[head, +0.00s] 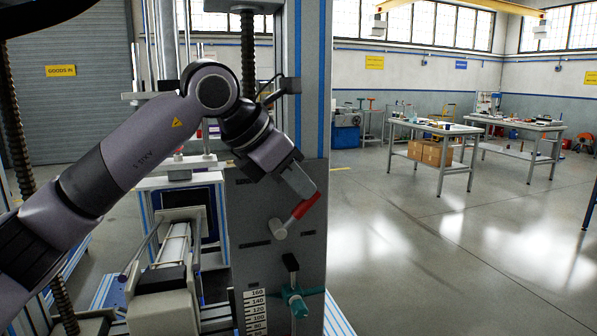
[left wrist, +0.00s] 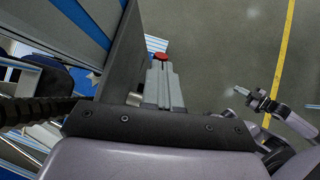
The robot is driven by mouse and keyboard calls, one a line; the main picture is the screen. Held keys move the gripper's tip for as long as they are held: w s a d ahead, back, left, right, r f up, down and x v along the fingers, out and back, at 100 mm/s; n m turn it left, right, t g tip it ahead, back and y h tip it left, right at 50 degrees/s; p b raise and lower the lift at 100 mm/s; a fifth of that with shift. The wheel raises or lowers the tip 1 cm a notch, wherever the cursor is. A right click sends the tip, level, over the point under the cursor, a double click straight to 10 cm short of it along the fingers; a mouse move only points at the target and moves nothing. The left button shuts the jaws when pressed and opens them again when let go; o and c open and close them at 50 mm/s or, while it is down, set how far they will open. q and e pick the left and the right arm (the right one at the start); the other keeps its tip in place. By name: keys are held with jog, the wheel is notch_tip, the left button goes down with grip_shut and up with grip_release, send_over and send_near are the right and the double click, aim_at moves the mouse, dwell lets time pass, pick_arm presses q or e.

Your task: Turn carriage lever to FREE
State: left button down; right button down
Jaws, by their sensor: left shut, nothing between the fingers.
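The carriage lever (head: 305,206) has a red handle on a pale round hub and sits on the dark plate of the grey column (head: 313,110). Its handle slants up and to the right from the hub. My left gripper (head: 303,187) is shut and empty, with its fingertips right at the upper end of the red handle. In the left wrist view the shut fingers (left wrist: 161,80) point away from the camera, and the red handle end (left wrist: 162,56) shows just beyond them. I cannot tell whether they touch. The dark labels near the lever are unreadable. Part of my right arm shows at the right of the left wrist view.
Below the lever are a teal clamp (head: 296,301) with a black-knobbed lever (head: 290,262) and a numbered scale (head: 256,312). A test rig with a white frame stands left of the column. Open floor lies to the right, with workbenches (head: 432,127) far off.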

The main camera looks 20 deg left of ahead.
pick_arm(q)
jog(key=shift+w+d+f, duration=0.55)
jog(key=shift+d+f, duration=0.05)
jog(key=shift+d, duration=0.25)
jog(key=shift+s+d+b+x, duration=0.15)
jog(key=shift+b+x, duration=0.45)
jog(key=shift+x, duration=0.5)
jog(key=shift+s+d+b+x, duration=0.15)
jog(key=shift+b+x, duration=0.4)
jog(key=shift+x, duration=0.55)
pick_arm(e)
jog(key=shift+w+d+f, duration=0.15)
jog(key=shift+f, duration=0.5)
jog(key=shift+w+d+f, duration=0.1)
jog(key=shift+f, duration=0.5)
